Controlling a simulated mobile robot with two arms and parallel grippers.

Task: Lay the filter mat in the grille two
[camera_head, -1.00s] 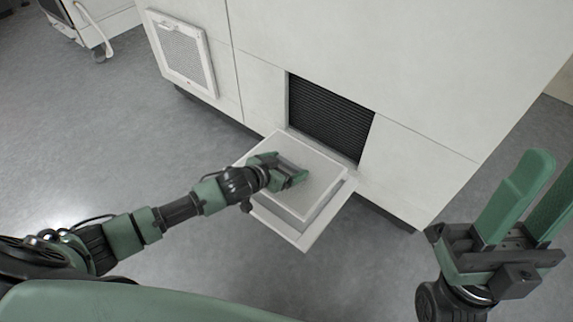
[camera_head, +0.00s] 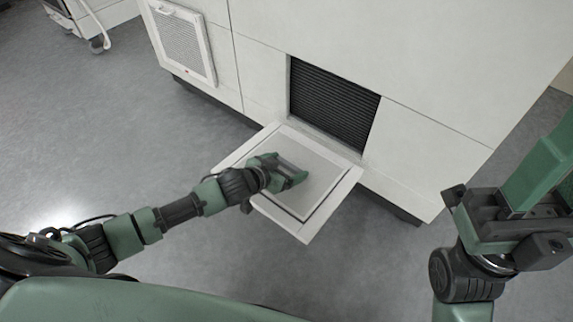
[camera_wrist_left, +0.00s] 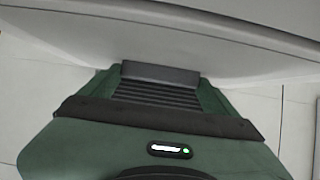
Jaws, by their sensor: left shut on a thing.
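The filter mat (camera_head: 317,165) is a pale, flat square lying within the open grille two (camera_head: 309,231), a white frame folded down from the cabinet below a dark louvred opening. An even dark gap shows along part of the mat's edge inside the frame. My left gripper (camera_head: 291,178) is shut on the mat and hides part of its middle. In the left wrist view a pale surface (camera_wrist_left: 160,40), probably the mat, spans the top, close to the fingers. My right gripper (camera_head: 548,180) is at the right edge, away from the grille, with its fingers apart and partly cut off.
The dark louvred opening (camera_head: 333,105) is in the white cabinet (camera_head: 400,60) behind the grille. A closed grille (camera_head: 182,45) with a small red mark sits to the left. White equipment with a hose (camera_head: 97,25) stands at top left. The grey floor in front is clear.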

